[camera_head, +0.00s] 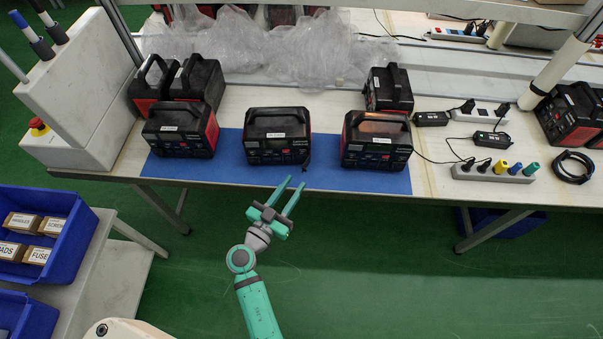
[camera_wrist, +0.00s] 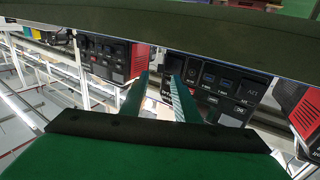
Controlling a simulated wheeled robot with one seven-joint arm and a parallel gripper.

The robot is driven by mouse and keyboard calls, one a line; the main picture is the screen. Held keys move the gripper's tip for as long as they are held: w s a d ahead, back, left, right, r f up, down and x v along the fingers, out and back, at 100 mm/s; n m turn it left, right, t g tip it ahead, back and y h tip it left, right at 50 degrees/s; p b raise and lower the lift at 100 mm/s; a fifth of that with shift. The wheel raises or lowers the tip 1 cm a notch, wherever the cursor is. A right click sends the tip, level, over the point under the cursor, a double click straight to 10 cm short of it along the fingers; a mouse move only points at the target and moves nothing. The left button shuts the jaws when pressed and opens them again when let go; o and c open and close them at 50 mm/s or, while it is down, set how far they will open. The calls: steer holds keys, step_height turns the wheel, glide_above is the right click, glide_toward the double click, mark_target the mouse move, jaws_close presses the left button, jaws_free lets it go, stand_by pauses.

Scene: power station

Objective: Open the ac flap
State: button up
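Three black and red power stations stand in a row on a blue mat (camera_head: 231,170): left (camera_head: 182,139), middle (camera_head: 278,136) and right (camera_head: 377,139). Their front panels face me; which part is the ac flap is too small to tell. My gripper (camera_head: 292,183) is open and empty, its two green fingers apart, in front of the mat's edge near the middle station and touching no station. In the wrist view, my open fingers (camera_wrist: 163,80) point toward the gap between two stations, one at the right (camera_wrist: 222,88) and one at the left (camera_wrist: 103,56). Their panels show small ports.
More power stations stand behind (camera_head: 388,88) and at the far right (camera_head: 570,115). Crumpled clear plastic (camera_head: 270,45) lies at the back. Power strips (camera_head: 493,173) and adapters lie right of the mat. A blue bin (camera_head: 45,230) is at left. The floor before the table is clear.

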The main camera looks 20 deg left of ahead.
mark_target(305, 170)
steer(key=w, duration=0.3)
steer(key=w+d, duration=0.1)
steer(key=w, duration=0.1)
steer(key=shift+w, duration=0.3)
